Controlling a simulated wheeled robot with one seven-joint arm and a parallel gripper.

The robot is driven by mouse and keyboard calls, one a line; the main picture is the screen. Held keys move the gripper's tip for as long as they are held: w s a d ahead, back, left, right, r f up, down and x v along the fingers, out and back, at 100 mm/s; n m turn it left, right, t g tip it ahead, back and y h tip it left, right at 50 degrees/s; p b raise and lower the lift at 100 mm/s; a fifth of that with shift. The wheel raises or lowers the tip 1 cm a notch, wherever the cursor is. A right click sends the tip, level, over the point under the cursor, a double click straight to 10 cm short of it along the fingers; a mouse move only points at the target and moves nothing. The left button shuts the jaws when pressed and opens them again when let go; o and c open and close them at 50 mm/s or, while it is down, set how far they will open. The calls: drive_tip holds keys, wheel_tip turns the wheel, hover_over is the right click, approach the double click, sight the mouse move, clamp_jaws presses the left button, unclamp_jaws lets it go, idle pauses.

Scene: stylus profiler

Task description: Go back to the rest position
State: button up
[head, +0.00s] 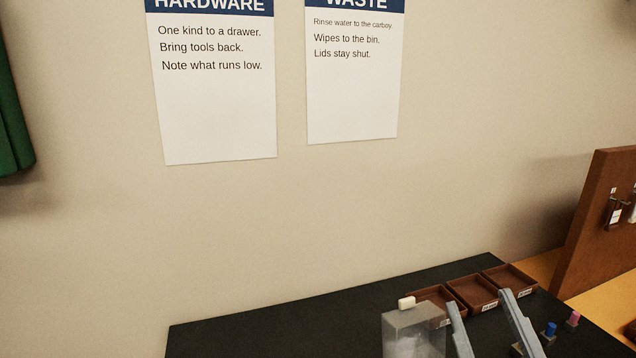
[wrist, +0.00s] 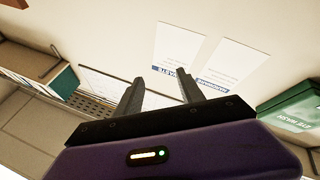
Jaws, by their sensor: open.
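The task names no object, only my own rest position. In the wrist view my gripper (wrist: 160,90) is open, with its two dark fingers well apart and nothing between them. The fingers point toward the wall with the posters, which appear upside down there. In the head view two pale grey bars at the lower right look like the fingers of my gripper (head: 478,298); they reach up over the dark bench top. The rest of the arm is out of the head view.
On the black bench (head: 290,325) stand a translucent block (head: 413,335) with a white top piece, brown trays (head: 472,292), and blue (head: 550,329) and pink (head: 573,318) knobs. A brown board (head: 598,215) rises at right. The wall has two posters (head: 215,110). The bench's left part is clear.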

drive_tip(key=s+d+f+m+g+h, duration=0.1)
drive_tip(key=s+f+m+g, duration=0.4)
drive_tip(key=s+f, duration=1.9)
drive_tip(key=s+g+h, duration=0.1)
drive_tip(key=s+g, duration=0.2)
drive_tip(key=s, duration=0.1)
drive_tip(key=shift+s+f+m+g, duration=0.3)
drive_tip(key=shift+f+g, duration=0.05)
drive_tip(key=shift+g, duration=0.05)
